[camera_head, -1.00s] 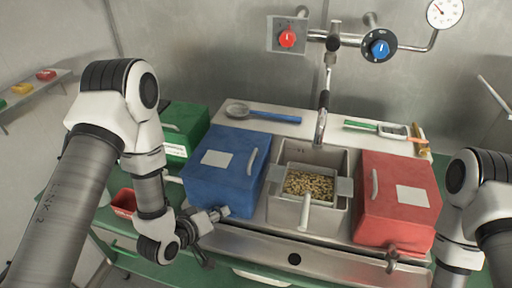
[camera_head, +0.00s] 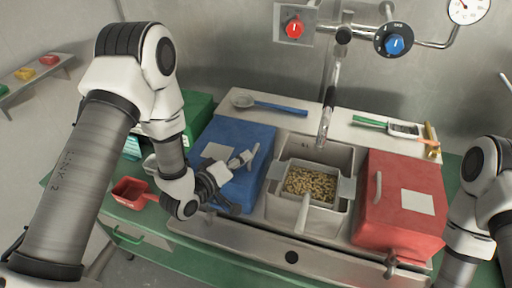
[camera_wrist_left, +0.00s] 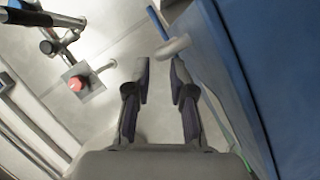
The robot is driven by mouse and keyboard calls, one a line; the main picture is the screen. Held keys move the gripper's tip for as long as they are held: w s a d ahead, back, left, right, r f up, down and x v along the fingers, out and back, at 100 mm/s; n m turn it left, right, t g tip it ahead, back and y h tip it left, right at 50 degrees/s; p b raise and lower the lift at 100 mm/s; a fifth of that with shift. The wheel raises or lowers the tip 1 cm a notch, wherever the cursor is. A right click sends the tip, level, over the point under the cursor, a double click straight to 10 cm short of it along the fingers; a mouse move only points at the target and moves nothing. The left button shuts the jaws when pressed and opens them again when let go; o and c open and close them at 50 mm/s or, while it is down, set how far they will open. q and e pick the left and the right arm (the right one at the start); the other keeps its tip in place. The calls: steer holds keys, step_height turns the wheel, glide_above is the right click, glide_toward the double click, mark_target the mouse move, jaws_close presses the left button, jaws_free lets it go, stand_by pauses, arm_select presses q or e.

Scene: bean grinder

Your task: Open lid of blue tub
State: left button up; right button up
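The blue tub (camera_head: 231,184) stands left of the sink, its blue lid shut, with a white label and a pale bar handle (camera_head: 253,156) on the lid's right side.
A sink (camera_head: 279,207) holds a tray of beans (camera_head: 311,184). A red tub (camera_head: 400,228) stands to its right. A small red container (camera_head: 130,194) is at left.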

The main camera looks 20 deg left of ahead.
mark_target(253, 151)
arm_select(q)
steer(key=p+x, duration=0.1)
steer(key=x, duration=0.4)
steer(key=shift+w+d+f+p, duration=0.1)
steer(key=shift+w+d+p, duration=0.1)
steer(key=shift+w+p, duration=0.1)
steer(key=shift+w+f, duration=0.1)
steer(key=shift+s+a, duration=0.15)
steer(key=shift+s, duration=0.1)
steer(key=shift+c, duration=0.7)
jaws_close()
steer(key=shift+r, duration=0.3)
